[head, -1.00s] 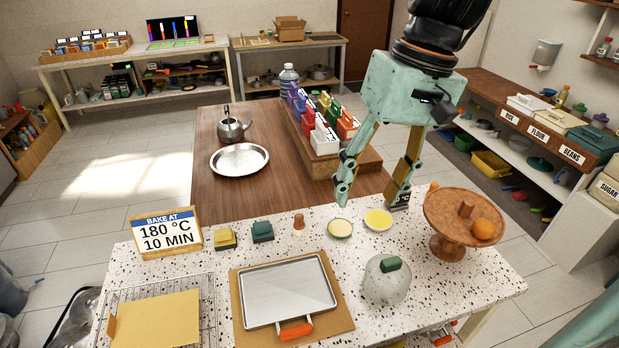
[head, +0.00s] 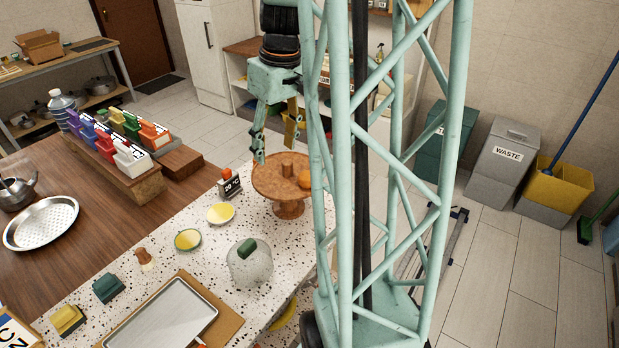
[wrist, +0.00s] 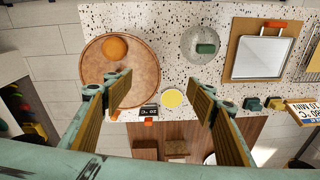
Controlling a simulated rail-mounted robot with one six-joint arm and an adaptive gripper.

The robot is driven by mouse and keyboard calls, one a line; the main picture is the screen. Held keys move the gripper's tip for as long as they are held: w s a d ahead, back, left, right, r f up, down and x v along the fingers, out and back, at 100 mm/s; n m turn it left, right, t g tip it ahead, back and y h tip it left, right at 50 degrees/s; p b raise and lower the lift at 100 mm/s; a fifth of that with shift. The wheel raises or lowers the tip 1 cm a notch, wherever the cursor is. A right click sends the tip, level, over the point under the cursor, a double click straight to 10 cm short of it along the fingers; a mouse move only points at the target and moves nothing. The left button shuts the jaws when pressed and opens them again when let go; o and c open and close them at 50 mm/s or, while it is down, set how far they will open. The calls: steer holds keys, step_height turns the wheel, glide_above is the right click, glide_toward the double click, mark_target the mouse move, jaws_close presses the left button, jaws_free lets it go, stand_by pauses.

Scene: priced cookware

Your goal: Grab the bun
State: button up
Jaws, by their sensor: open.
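A round orange-brown thing, which looks like the bun (head: 305,179), sits on a brown pedestal stand (head: 268,184) at the counter's far right corner. A column of mine partly covers its right side in the head view. The wrist view shows the bun (wrist: 115,47) whole, near the far edge of the stand (wrist: 140,78). My gripper (head: 275,143) is open and empty, fingers pointing down, in front of or above the stand's far side. In the wrist view my gripper (wrist: 160,95) has its left finger overlapping the stand.
A metal tray (head: 165,325) lies further left. The speckled counter (head: 205,265) has bare patches between them.

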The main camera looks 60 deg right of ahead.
steer(key=s+d+f, duration=0.2)
steer(key=d, duration=0.3)
steer(key=s+d+f, duration=0.1)
steer(key=s+d, duration=0.1)
steer(key=d, duration=0.4)
steer(key=shift+f+h+p, duration=0.3)
steer(key=shift+f+p, duration=0.05)
steer(key=shift+f, duration=0.05)
steer(key=shift+s, duration=0.1)
steer(key=shift+f, duration=0.15)
steer(key=shift+f, duration=1.3)
steer(key=shift+w+f, duration=0.15)
steer(key=shift+f, duration=0.8)
steer(key=shift+w+f, duration=0.2)
steer(key=shift+f, duration=0.7)
steer(key=shift+w+f, duration=0.15)
steer(key=shift+f, duration=0.8)
steer(key=shift+f, duration=0.1)
steer(key=shift+w+d+f+p, duration=0.15)
steer(key=shift+f+p, duration=0.35)
steer(key=shift+f, duration=2)
